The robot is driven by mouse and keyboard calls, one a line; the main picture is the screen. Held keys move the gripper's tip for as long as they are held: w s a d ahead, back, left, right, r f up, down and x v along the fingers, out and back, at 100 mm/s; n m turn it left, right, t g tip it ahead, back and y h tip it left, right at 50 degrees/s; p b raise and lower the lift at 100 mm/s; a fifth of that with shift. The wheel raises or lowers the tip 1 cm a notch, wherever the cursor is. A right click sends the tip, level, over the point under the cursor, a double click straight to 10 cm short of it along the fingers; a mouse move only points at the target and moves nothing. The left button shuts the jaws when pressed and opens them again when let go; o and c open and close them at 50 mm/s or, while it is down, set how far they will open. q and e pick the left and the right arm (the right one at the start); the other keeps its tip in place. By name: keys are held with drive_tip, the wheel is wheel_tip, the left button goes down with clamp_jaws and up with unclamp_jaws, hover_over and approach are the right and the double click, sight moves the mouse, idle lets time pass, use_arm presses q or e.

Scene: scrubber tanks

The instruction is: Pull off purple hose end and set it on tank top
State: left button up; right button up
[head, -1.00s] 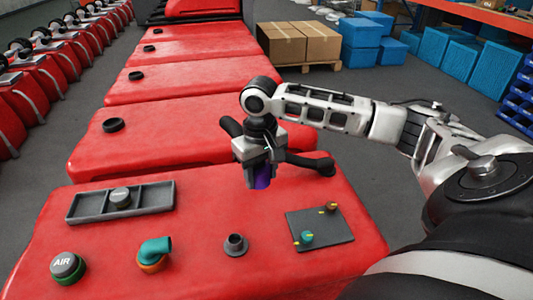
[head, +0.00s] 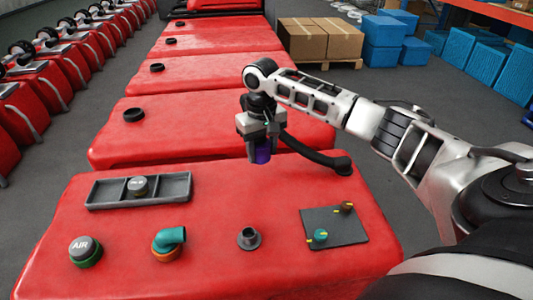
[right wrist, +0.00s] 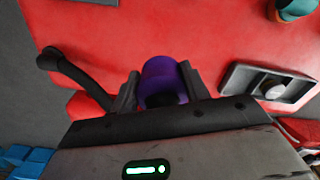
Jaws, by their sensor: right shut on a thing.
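The purple hose end (head: 262,156) is between the fingers of my right gripper (head: 262,152), which is shut on it. In the right wrist view the purple hose end (right wrist: 162,80) sits between both fingers. A black hose (head: 310,150) runs from near the gripper to the tank's back right. The hose end is apart from the open dark port (head: 249,238), which stands bare nearer the front of the red tank top (head: 205,232). How high the hose end is above the tank is hard to tell. My left gripper is not in view.
On the tank top are a grey divided tray (head: 105,195) holding a grey cap, an AIR cap (head: 85,251), a teal elbow (head: 170,238) and a dark plate (head: 335,226) with small knobs. More red tanks stand behind. Bare red surface lies between the tray and the port.

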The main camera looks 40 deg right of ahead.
drive_tip(key=shift+w+d, duration=0.2)
drive_tip(key=shift+w, duration=0.9)
drive_tip(key=w+d+b, duration=0.1)
drive_tip(key=w+b, duration=0.1)
drive_tip(key=w, duration=0.4)
drive_tip(key=shift+d+b, duration=0.15)
drive_tip(key=shift+b, duration=0.25)
drive_tip(key=shift+p, duration=0.65)
